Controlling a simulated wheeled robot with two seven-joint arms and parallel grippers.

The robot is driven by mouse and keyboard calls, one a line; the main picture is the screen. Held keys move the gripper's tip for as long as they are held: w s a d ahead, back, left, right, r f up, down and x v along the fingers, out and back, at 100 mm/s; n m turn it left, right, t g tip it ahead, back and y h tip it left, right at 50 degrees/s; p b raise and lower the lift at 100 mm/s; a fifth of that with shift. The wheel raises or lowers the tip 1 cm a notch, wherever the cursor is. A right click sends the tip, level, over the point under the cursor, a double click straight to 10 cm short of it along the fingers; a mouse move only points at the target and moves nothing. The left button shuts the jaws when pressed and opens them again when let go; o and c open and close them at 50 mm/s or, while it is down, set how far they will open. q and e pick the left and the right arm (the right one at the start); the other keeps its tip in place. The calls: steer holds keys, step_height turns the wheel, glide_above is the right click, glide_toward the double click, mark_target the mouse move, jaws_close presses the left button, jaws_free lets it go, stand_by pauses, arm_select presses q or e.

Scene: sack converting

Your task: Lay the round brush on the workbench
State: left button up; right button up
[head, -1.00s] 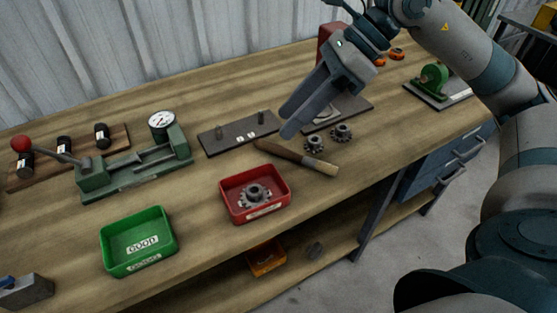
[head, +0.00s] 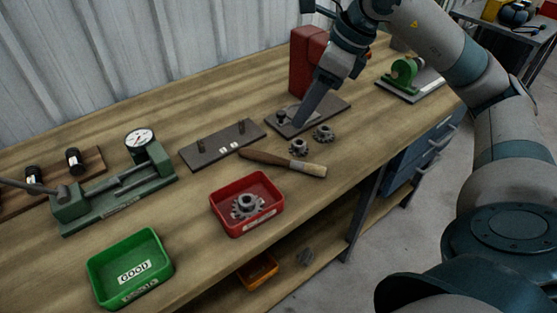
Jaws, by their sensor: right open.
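The round brush (head: 283,162), with a brown wooden handle and a pale bristle end, lies flat on the workbench (head: 222,86). It is behind the red bin and in front of the dark plates, its bristle end to the right. My right gripper (head: 302,122) is open and apart from the brush, up and to its right in the picture. Its fingers point down over the dark base plate of the red stand and hide part of it. The fingers overlap in this view, so the gap between them is hidden. My left gripper is out of view.
A red bin (head: 230,222) holds a gear; a green bin (head: 106,293) is empty. Two small gears (head: 311,140) sit near the brush's bristle end. A two-post plate (head: 222,150), a red stand (head: 305,62) and a dial gauge fixture (head: 113,190) stand behind.

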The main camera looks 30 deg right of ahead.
glide_above(280, 158)
steer(key=s+d, duration=0.1)
steer(key=d, duration=0.1)
steer(key=f, duration=0.6)
steer(key=f+p, duration=0.1)
steer(key=f, duration=0.2)
steer(key=shift+a, duration=0.25)
steer(key=shift+f, duration=0.3)
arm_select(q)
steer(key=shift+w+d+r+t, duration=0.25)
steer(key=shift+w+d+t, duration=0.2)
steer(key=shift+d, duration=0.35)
arm_select(e)
steer(key=shift+w+a+f, duration=0.1)
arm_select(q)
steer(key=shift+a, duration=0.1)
arm_select(e)
steer(key=shift+f, duration=0.5)
steer(key=f, duration=0.1)
steer(key=f+p, duration=0.1)
steer(key=shift+a+f, duration=0.3)
steer(key=shift+f, duration=0.1)
steer(key=shift+x, duration=0.8)
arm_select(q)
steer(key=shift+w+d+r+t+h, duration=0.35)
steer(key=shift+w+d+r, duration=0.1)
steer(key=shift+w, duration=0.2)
arm_select(e)
steer(key=shift+w, duration=0.1)
